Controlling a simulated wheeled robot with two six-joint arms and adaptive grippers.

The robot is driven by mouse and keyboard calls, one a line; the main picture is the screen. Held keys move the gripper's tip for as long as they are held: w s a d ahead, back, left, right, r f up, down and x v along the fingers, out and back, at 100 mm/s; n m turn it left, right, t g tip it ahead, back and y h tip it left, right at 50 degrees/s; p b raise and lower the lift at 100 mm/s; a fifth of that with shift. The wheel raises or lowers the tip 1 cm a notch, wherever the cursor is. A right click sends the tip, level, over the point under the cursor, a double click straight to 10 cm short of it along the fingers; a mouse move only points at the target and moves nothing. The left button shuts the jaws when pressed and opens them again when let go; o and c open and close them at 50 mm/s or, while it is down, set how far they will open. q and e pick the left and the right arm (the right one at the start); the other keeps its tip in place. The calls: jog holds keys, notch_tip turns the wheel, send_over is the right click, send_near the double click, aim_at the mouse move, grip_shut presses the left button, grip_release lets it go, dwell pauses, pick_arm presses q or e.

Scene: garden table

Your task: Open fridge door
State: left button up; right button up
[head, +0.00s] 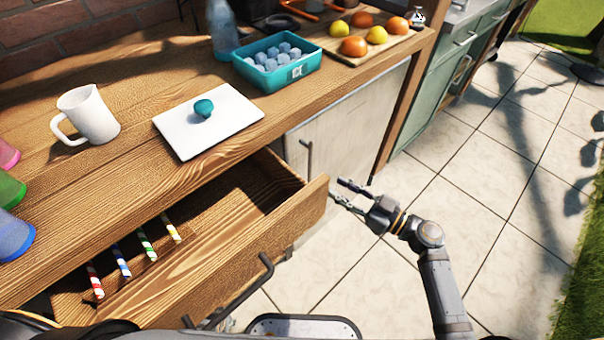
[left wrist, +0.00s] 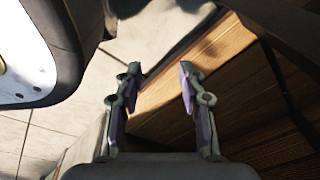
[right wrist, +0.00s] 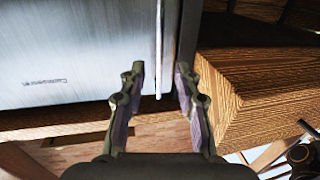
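The fridge door (head: 345,125) is a shut silver-grey panel under the counter, partly hidden by the open drawer in the head view. Its thin vertical handle (head: 308,160) is at the door's left side. In the right wrist view the brushed metal door (right wrist: 80,50) fills the upper left, and the handle (right wrist: 158,45) shows between the finger lines. My right gripper (head: 341,190) is open and empty, in front of the door and to the right of the handle in the head view. My left gripper (left wrist: 160,70) is open and empty, close to wood.
An open wooden drawer (head: 310,208) with several striped sticks juts out left of the fridge; its corner (right wrist: 235,125) is close to my right gripper. The counter holds a mug (head: 88,115), a white board (head: 225,125) and a teal ice tray (head: 262,80). Tiled floor lies right.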

aim_at(310, 171)
jog(key=p+x, duration=0.2)
jog(key=x, duration=0.8)
jog(key=shift+w+a+r, duration=0.1)
jog(key=shift+w+a, duration=0.05)
pick_arm(q)
jog(key=s, duration=0.3)
jog(key=shift+s, duration=0.15)
pick_arm(e)
grip_shut()
